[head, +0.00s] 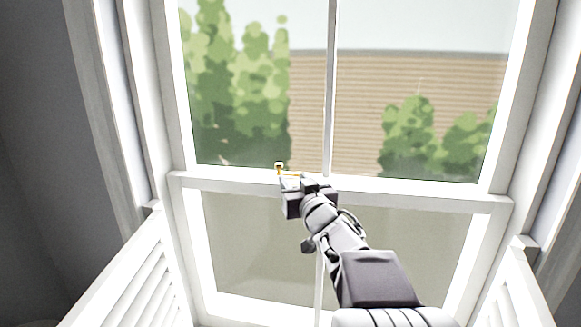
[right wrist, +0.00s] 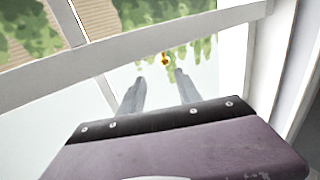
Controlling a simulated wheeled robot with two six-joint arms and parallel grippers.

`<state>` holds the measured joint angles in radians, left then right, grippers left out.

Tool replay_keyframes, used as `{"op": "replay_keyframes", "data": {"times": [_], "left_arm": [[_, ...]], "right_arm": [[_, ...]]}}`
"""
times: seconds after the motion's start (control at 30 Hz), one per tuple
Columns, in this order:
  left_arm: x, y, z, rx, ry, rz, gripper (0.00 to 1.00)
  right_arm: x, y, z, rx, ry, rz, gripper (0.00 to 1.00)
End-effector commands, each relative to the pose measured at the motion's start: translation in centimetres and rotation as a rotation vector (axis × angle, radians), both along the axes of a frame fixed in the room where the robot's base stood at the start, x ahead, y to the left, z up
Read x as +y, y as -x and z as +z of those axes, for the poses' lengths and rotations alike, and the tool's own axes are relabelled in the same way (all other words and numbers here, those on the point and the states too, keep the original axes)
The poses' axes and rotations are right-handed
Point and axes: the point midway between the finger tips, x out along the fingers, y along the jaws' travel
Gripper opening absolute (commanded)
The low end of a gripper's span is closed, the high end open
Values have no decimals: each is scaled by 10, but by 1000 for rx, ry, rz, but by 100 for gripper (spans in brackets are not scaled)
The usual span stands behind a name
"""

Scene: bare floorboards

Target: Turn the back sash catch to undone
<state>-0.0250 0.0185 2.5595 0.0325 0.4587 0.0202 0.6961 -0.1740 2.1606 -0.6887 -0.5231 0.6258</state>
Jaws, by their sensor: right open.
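A small brass sash catch (head: 279,167) sits on the meeting rail of the window, left of the middle, with a short arm pointing right in the head view. It is the only catch I can see. In the right wrist view the catch (right wrist: 165,59) shows small, between the lines of my two fingers and a little beyond their tips. My right gripper (head: 292,181) is at the rail, just right of and below the catch in the head view, and covers part of its right side. Its fingers (right wrist: 156,80) are apart with nothing between them. My left gripper is out of view.
The white meeting rail (head: 420,190) crosses the window between upper and lower panes. A vertical glazing bar (head: 330,90) stands right of the catch. White louvred shutters (head: 125,285) flank the window at lower left and lower right (head: 513,290).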

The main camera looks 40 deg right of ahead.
Motion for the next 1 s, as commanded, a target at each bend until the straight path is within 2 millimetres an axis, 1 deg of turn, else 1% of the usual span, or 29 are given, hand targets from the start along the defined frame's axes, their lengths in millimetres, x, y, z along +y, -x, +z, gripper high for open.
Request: {"op": "replay_keyframes", "data": {"times": [0.07,0.17,0.27,0.4,0.5,0.6,0.7,0.93,0.97,1.0], "left_arm": [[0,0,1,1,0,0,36],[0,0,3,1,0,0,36],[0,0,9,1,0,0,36],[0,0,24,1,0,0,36],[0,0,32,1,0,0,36],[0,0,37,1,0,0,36],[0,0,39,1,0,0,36],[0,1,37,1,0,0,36],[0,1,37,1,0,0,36],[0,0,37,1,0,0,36]], "right_arm": [[-1,0,1,2,1,-2,40],[-3,-7,1,3,0,0,40],[-9,-24,1,5,0,2,40],[-20,-52,4,6,0,2,40],[-27,-69,3,7,1,1,40],[-31,-80,3,5,2,1,40],[-33,-85,0,5,4,1,40],[-33,-86,-1,4,5,1,40],[-33,-85,-1,4,5,1,35],[-33,-85,-1,4,4,1,24]]}}
